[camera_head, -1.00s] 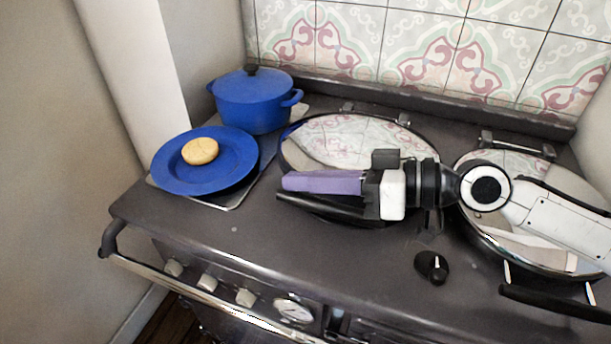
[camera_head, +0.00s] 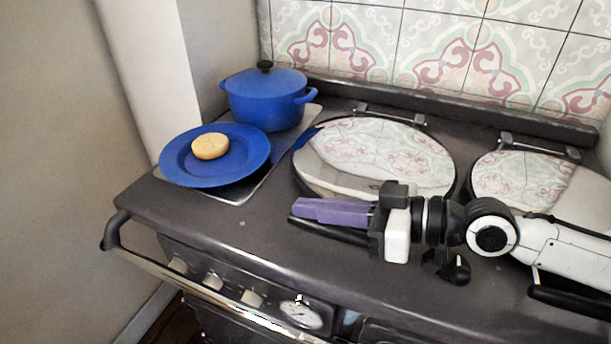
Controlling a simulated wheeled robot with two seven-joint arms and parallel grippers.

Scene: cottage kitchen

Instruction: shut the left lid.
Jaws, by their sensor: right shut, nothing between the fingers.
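The left lid (camera_head: 375,155) is a round, mirror-like chrome lid in the middle of the stove top. It lies flat and down, with its hinge (camera_head: 390,114) at the back. A black handle bar (camera_head: 322,232) shows at its front edge, partly hidden by my right gripper. My right gripper (camera_head: 320,210), with purple fingers, is shut and empty. It appears over the lid's front edge and handle; I cannot tell whether it touches them. My left gripper is not in view.
A second chrome lid (camera_head: 525,180) lies flat on the right, partly behind my right arm. A blue pot (camera_head: 264,98) and a blue plate (camera_head: 180,165) with a round bun (camera_head: 210,146) stand on the left. A rail (camera_head: 190,288) runs along the stove's front.

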